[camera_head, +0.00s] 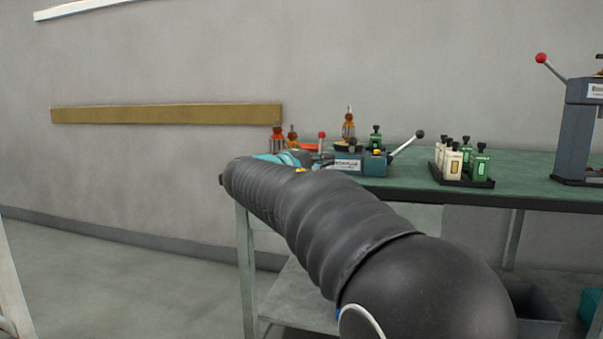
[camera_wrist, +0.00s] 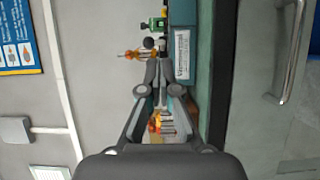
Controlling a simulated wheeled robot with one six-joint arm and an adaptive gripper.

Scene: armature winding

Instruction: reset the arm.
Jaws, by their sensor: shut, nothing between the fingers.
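My gripper (camera_wrist: 158,68) is shut and empty in the wrist view, its fingertips close together. Beyond and beside the tips are an orange-and-copper armature (camera_wrist: 136,55) and a small green block (camera_wrist: 154,25). More orange parts (camera_wrist: 160,122) show through the gap between the finger linkages, below the gripper. In the head view my black-sleeved arm reaches from the lower right toward the left end of the bench (camera_head: 420,190), and my gripper cannot be made out clearly there.
A blue-grey fixture (camera_head: 345,162) with red and black lever knobs stands behind my arm. Armatures (camera_head: 348,127) stand near it. A black tray (camera_head: 464,180) holds several cream and green blocks. A lever press (camera_head: 580,125) stands at right. The floor at left is clear.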

